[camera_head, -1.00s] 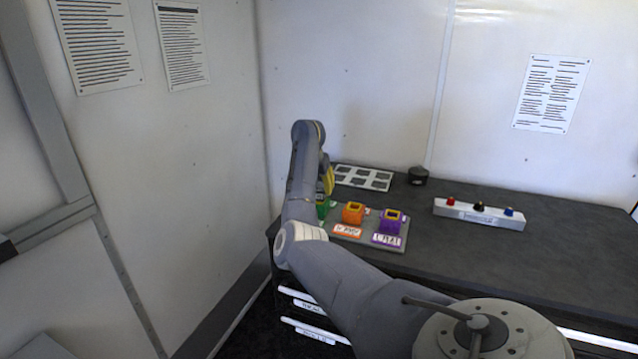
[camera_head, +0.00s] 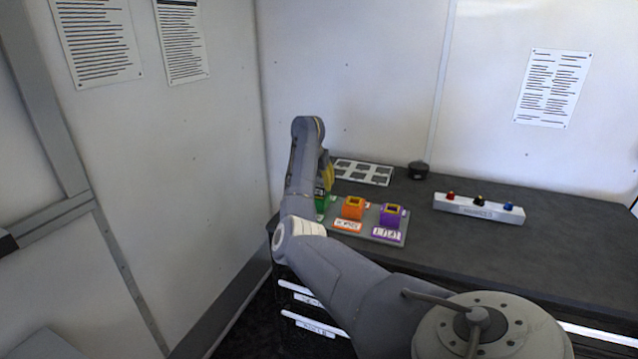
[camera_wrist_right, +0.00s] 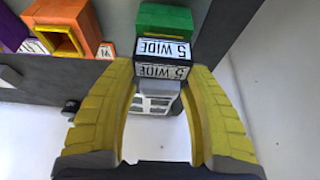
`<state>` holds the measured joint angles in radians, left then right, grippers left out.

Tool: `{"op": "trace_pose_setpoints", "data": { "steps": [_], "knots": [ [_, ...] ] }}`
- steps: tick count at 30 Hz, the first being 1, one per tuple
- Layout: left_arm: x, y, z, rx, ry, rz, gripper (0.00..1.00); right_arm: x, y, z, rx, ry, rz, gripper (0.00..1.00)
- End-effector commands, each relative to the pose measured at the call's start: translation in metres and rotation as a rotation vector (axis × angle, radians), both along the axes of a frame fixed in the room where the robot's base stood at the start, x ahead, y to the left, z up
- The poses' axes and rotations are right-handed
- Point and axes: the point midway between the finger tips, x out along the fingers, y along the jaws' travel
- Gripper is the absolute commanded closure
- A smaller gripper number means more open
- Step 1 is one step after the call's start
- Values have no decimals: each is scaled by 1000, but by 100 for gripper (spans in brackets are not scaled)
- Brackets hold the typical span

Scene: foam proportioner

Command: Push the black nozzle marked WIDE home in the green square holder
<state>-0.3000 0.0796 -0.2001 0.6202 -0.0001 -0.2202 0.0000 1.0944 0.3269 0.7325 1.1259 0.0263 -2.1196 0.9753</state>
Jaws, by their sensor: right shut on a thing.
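My right gripper (camera_wrist_right: 162,74) has yellow fingers on both sides of the black nozzle (camera_wrist_right: 163,58) in the right wrist view and is shut on it. Two white labels reading 5 WIDE show between the fingertips, upside down. The green holder (camera_wrist_right: 165,19) lies directly beyond the nozzle, in line with it. The nozzle hides the holder's near side, so I cannot tell how deep it sits. In the head view the right gripper (camera_head: 328,177) is at the left end of the board, over the green holder (camera_head: 321,204), partly hidden by my arm. My left gripper is not in view.
Orange (camera_head: 352,208) and purple (camera_head: 391,216) holders stand to the right on the same grey board. Behind are a white slotted panel (camera_head: 363,172) and a black round object (camera_head: 418,170). A white bar (camera_head: 480,208) with coloured knobs lies right. The dark bench's right side is clear.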

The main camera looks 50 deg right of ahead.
Motion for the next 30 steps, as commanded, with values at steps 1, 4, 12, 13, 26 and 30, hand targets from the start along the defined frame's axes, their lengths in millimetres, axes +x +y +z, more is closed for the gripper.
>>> {"op": "trace_pose_setpoints", "data": {
  "steps": [1, 4, 12, 13, 26, 30],
  "knots": [
    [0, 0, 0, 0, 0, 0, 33, 0, 0, 0, 0, -1, 0, 82],
    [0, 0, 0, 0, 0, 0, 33, 0, 0, 0, 0, -1, 0, 82],
    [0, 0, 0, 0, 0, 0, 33, 0, 0, -1, 0, -1, 0, 82],
    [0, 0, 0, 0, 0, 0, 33, 0, 0, -1, 0, -1, 0, 82],
    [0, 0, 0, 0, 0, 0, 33, 0, 0, -8, 1, -1, 0, 82],
    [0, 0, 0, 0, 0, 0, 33, 0, 0, -9, 0, -1, 0, 82]
  ]
}}
